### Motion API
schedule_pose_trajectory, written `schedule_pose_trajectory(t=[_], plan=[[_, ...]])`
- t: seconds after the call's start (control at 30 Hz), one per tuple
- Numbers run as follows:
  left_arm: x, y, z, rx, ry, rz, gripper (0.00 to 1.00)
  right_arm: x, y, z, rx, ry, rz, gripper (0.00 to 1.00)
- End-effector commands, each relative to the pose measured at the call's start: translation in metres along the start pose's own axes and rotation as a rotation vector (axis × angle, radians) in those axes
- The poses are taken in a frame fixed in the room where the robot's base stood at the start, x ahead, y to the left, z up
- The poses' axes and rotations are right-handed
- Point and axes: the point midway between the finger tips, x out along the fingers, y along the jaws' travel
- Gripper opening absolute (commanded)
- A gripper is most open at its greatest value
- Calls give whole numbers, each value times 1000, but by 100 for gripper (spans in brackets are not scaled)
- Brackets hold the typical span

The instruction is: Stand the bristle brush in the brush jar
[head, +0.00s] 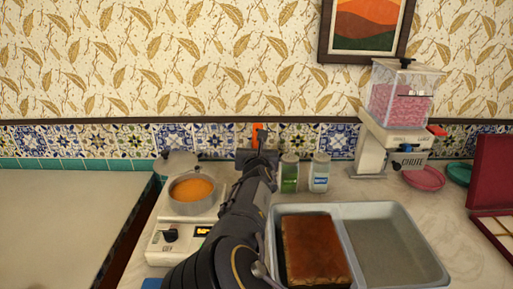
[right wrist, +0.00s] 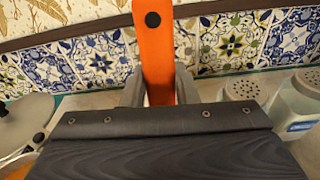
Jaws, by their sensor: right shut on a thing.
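My right gripper (head: 258,148) is shut on an upright orange handle (head: 257,134), which appears to be the bristle brush. In the right wrist view the handle (right wrist: 155,45) rises between the two fingers of my right gripper (right wrist: 160,92) and has a dark spot near its top. The brush's lower end and bristles are hidden behind the gripper body. No brush jar can be made out in either view; the area below and behind my gripper is covered. My left gripper is not in view.
A pot of orange liquid (head: 193,190) stands on a white cooker (head: 170,240) at left. Green-filled (head: 289,175) and white-filled (head: 320,174) shakers stand close right of my gripper. A two-part metal tray (head: 395,250) holds a brown slab (head: 315,250). A dispenser (head: 400,115) stands at back right.

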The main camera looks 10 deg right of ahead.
Motion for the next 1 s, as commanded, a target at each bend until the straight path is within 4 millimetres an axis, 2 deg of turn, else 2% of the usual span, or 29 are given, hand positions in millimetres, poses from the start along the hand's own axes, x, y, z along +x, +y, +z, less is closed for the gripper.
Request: schedule_pose_trajectory(t=[0.1, 0.37, 0.4, 0.57, 0.87, 1.0], plan=[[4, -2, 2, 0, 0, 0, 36, 1, 0, -6, 1, -1, 0, 4], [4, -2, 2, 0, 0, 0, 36, 1, 0, -5, 1, 0, 0, 4], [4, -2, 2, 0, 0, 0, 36, 1, 0, -5, 1, 0, 0, 31], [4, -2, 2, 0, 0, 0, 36, 1, 0, -5, 1, 0, 0, 52], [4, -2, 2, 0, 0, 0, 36, -1, 0, -6, 0, 0, 0, 52], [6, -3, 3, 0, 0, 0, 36, -16, 1, -6, -2, 0, 2, 52]])
